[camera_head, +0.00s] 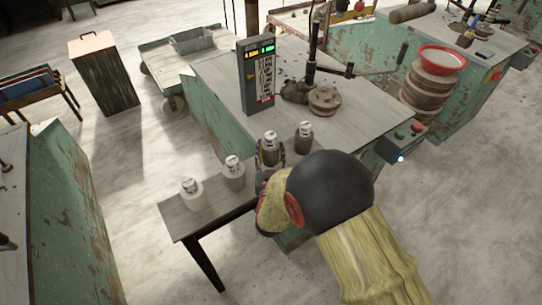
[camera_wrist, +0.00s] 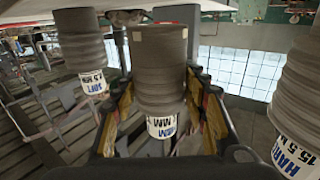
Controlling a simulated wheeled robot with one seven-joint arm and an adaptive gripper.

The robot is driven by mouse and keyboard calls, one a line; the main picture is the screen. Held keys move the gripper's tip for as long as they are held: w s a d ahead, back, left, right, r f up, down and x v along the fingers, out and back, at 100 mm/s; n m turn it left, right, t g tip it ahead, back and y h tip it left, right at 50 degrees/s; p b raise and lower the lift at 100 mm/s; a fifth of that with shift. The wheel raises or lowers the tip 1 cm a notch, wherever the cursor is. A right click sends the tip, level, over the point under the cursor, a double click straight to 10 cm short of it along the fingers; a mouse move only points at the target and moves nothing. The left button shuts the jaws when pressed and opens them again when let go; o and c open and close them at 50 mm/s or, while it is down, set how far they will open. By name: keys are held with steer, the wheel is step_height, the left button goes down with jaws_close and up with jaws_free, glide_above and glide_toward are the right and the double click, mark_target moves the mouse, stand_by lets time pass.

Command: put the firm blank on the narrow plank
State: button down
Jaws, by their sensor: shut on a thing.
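My gripper (camera_wrist: 165,120) is shut around a grey ridged blank (camera_wrist: 160,65), which stands between its fingers in the wrist view. That blank has a white label with blue letters, only partly readable. In the head view the held blank (camera_head: 270,148) is near the front edge of the green worktable, partly hidden by my gripper (camera_head: 268,165). The narrow plank (camera_head: 205,213) runs low at the left. Two pale blanks (camera_head: 193,193) (camera_head: 233,172) stand at it. Another darker blank (camera_head: 304,138) stands right of the held one.
In the wrist view, a blank marked SOFT (camera_wrist: 78,45) is at left and one marked HARD (camera_wrist: 302,90) is close at right. A dark display post (camera_head: 257,75), a round disc (camera_head: 323,100) and a lever stand on the worktable (camera_head: 215,85). A control box (camera_head: 405,140) is at right.

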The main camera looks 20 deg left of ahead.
steer(key=shift+d+f+b, duration=0.1)
steer(key=shift+f+b, duration=0.25)
steer(key=shift+f, duration=0.75)
steer(key=shift+f, duration=0.15)
steer(key=c, duration=1)
jaws_free()
steer(key=shift+f, duration=0.1)
steer(key=p+v, duration=0.2)
steer(key=v, duration=1)
steer(key=shift+r+p, duration=0.2)
steer(key=shift+p, duration=0.15)
